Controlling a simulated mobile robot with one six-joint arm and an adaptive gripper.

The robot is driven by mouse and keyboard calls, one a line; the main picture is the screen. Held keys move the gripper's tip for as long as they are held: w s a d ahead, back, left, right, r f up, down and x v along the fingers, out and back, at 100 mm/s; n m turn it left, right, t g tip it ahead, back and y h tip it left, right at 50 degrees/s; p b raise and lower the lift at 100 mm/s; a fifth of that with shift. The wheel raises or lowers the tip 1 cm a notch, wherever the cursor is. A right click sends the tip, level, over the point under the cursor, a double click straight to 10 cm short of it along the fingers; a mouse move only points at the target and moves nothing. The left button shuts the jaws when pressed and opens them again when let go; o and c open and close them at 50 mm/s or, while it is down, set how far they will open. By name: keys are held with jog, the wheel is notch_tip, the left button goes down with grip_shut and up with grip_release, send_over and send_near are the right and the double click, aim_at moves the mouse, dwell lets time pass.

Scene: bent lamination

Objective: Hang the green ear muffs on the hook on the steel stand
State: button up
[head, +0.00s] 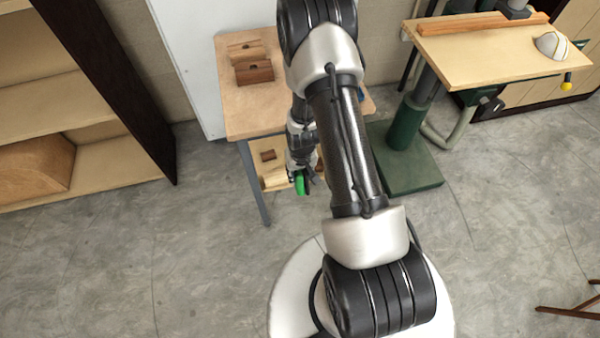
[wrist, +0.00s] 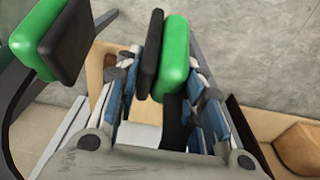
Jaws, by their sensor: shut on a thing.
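The green ear muffs (head: 300,185) show in the head view as a small green patch at the end of my arm. In the wrist view one green cup (wrist: 175,58) with its black pad sits between the blue-padded fingers of my gripper (wrist: 163,85), which is shut on the ear muffs. The other green cup, with a dark pad, hangs out at the upper left of the wrist view, and a black band curves down the left edge. My gripper also shows in the head view (head: 306,178), partly hidden by my arm. I cannot make out the steel stand or its hook.
A wooden table (head: 236,112) with wooden blocks (head: 254,71) on top and more on its lower shelf stands beside my gripper. A green-based machine (head: 405,165) with a wooden top stands to the right. Shelves (head: 100,95) are at left. The floor (head: 150,250) in front is clear.

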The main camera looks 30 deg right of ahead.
jog(key=shift+s+f, duration=0.1)
jog(key=shift+s, duration=0.05)
jog(key=o, duration=1.3)
jog(key=r, duration=0.8)
jog(key=s+r, duration=0.1)
jog(key=r, duration=0.3)
jog(key=shift+a, duration=0.2)
